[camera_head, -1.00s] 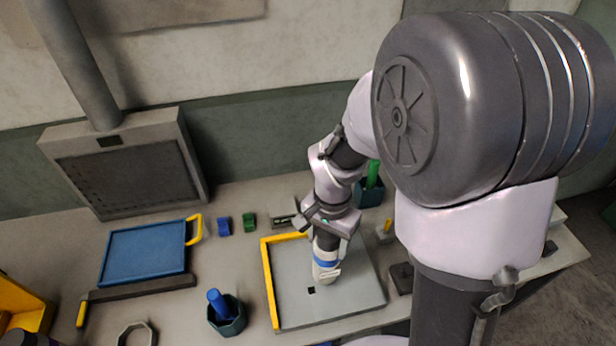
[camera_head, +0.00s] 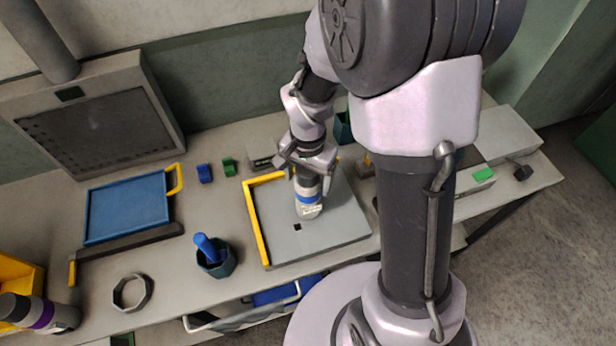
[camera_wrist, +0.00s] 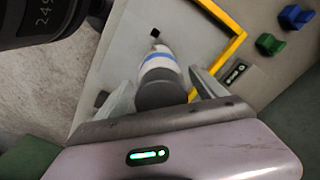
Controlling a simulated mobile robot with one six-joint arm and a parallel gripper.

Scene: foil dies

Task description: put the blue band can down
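The blue band can (camera_head: 307,197) has a dark upper part, a blue band and a white labelled lower part. It appears to stand on the grey plate (camera_head: 345,228) with the yellow edge, close to a small black square. In the wrist view the can (camera_wrist: 160,78) lies between my fingers, its dark end nearest the camera. My gripper (camera_head: 308,172) is around the can's upper part. In the wrist view my gripper (camera_wrist: 160,88) is open, with a narrow gap visible beside the can. The exact contact under the can is hidden.
A dark cup with a blue rod (camera_head: 214,258) stands left of the plate. A blue tray (camera_head: 128,208) and an octagonal ring (camera_head: 132,292) lie farther left. Small blue (camera_head: 205,173) and green (camera_head: 229,166) blocks sit behind. A purple-banded can (camera_head: 40,313) is at the left edge.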

